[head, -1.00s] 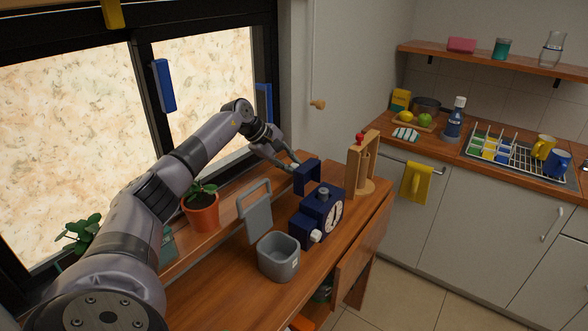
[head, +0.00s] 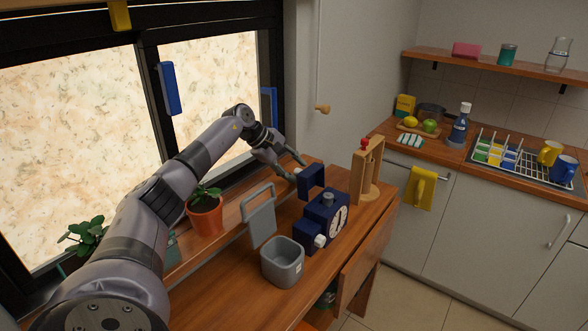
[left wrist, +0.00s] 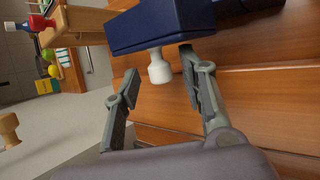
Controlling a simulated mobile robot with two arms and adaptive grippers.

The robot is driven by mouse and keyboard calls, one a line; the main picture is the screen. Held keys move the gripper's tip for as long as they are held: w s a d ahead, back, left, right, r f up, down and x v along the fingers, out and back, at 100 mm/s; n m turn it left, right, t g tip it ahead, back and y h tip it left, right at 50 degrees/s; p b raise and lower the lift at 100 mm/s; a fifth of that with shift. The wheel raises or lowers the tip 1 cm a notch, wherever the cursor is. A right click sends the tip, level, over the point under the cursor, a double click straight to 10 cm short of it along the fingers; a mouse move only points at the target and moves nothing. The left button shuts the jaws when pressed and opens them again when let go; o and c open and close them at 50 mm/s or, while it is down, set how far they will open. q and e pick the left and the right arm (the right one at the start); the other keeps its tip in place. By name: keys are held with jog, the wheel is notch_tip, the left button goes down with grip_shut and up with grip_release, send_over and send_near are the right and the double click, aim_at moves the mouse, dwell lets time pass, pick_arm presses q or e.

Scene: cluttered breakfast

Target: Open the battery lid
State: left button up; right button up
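A dark blue clock (head: 324,213) with a white dial stands on the wooden table. A blue block with a white knob (head: 319,241) sticks out at its lower left. A separate-looking raised dark blue panel (head: 312,181) shows behind the clock, perhaps the battery lid; how it joins the clock is hidden. In the left wrist view a dark blue box-like part (left wrist: 160,25) carries a white knob (left wrist: 160,70). My left gripper (head: 297,168) is beside the raised panel. Its fingers (left wrist: 157,66) are apart, one on each side of the knob, with gaps visible. My right gripper is not in view.
A grey bin (head: 283,265) stands before the clock, and a grey upright panel (head: 262,220) and a potted plant (head: 206,215) are to the left. A wooden stand (head: 366,172) with a red top is close on the right. Bare table lies front left.

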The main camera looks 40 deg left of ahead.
pick_arm(q)
notch_tip(320, 180, up, 10)
dwell(0.6)
jog(key=shift+f, duration=0.1)
dwell(0.5)
